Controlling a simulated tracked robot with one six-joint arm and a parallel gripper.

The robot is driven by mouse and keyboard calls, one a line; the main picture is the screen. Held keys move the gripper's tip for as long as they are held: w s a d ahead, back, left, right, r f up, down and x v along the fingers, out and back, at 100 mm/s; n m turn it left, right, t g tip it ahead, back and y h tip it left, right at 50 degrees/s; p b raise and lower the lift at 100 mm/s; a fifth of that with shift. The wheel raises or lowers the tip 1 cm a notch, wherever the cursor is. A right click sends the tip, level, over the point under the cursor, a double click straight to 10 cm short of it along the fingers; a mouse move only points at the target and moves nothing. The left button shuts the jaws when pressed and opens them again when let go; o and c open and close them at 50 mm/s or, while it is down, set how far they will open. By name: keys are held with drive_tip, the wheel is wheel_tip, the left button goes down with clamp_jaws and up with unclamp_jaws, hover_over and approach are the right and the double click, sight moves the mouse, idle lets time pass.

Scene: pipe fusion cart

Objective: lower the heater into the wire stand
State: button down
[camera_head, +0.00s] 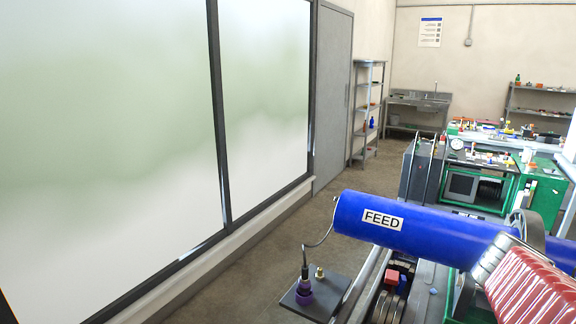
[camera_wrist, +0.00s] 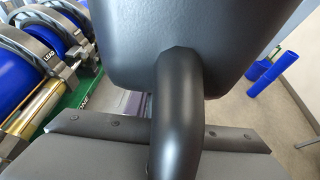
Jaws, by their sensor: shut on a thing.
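In the wrist view, a thick black bent handle (camera_wrist: 176,120), which I take as the heater's, runs down the middle between a dark rounded block at the top and a grey panel with screws at the bottom. My gripper (camera_wrist: 178,82) is shut on this handle; its fingertips are hard to make out against the dark parts. The heater's plate cannot be clearly told from the parts around it. My gripper does not show clearly in the head view.
A blue pipe (camera_head: 425,225) marked FEED lies across the cart at the lower right. Upright dark panels (camera_head: 416,168) stand behind it. Blue cylinders (camera_wrist: 272,75) show at the right of the wrist view.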

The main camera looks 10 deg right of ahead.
drive_tip(key=shift+s+d+r+m+g, duration=0.25)
drive_tip(key=shift+s+d, duration=0.15)
drive_tip(key=shift+d, duration=0.3)
drive_tip(key=shift+s+d+r+m+g, duration=0.2)
drive_tip(key=shift+s+d, duration=0.2)
drive_tip(key=shift+d, duration=0.3)
